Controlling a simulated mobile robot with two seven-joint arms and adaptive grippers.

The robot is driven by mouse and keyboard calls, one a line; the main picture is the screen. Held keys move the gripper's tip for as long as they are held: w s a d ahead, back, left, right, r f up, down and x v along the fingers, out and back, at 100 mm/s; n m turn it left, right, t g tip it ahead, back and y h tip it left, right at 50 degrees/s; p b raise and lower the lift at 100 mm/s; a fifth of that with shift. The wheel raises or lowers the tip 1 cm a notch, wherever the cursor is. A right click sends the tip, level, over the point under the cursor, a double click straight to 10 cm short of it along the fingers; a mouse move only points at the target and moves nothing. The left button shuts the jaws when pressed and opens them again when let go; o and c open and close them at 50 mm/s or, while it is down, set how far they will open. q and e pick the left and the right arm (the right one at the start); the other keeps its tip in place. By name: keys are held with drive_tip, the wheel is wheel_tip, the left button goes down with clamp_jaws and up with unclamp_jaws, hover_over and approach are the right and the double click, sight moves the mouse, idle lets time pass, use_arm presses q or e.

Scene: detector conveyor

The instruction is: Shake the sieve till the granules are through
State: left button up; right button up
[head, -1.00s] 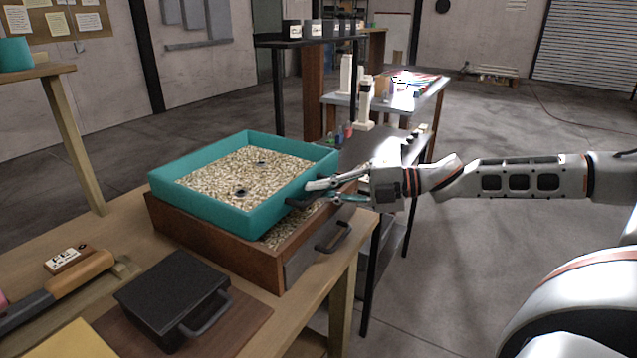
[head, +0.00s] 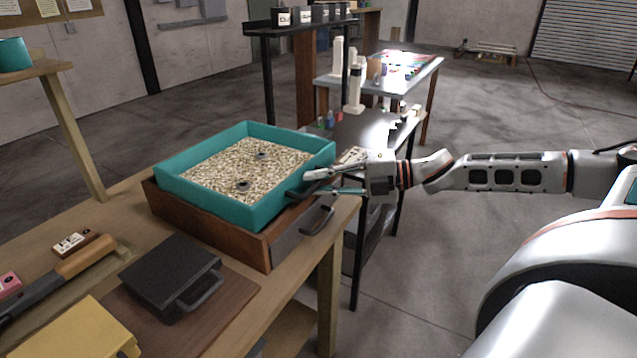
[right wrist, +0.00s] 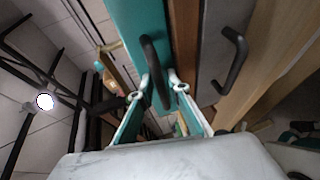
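The sieve (head: 205,207) is a teal square frame filled with pale granules (head: 235,172), with two small dark lumps among them. It sits on a brown wooden box (head: 205,232) with a grey front, covering nearly all of its opening. My right gripper (head: 312,184) is at the sieve's right side, its fingers closed about the dark handle. In the right wrist view the sieve's handle (right wrist: 152,65) runs between the two fingertips (right wrist: 159,92), and the teal wall is beyond. What lies in the box is hidden. My left gripper is not seen.
The box's own dark handle (head: 317,217) is close below my right gripper. A black case (head: 170,275), a yellow object (head: 75,335) and a wooden-handled tool (head: 90,258) lie on the wooden table. A dark shelf bench (head: 375,130) stands behind.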

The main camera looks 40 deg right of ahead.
drive_tip(key=shift+s+d, duration=0.4)
drive_tip(key=shift+s, duration=0.25)
drive_tip(key=shift+s+d+r, duration=0.25)
drive_tip(key=shift+s+d, duration=0.1)
drive_tip(key=shift+d, duration=0.15)
drive_tip(key=v, duration=0.9)
drive_tip(key=shift+d, duration=0.1)
